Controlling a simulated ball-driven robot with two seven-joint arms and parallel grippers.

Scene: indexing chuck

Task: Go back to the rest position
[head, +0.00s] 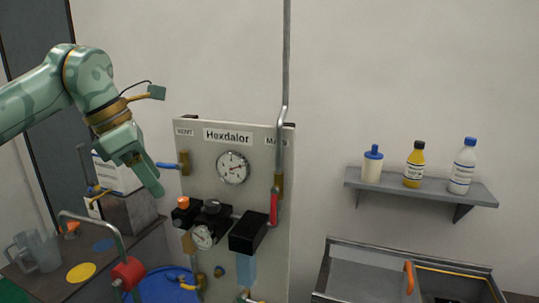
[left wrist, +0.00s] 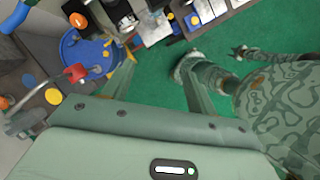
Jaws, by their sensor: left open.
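My left gripper (head: 150,178) is raised in front of the left edge of the grey Hexdalor panel (head: 258,160), near the blue-handled vent valve (head: 168,165). Its jaws are open and nothing shows between them. In the left wrist view its two fingers (left wrist: 158,62) stand apart, with green floor and the panel's lower equipment beyond. My right gripper is not seen in either view.
A blue round container (left wrist: 85,55) stands below the panel. A wall shelf (head: 420,187) with three bottles and a sink are right. Upper wall space is clear.

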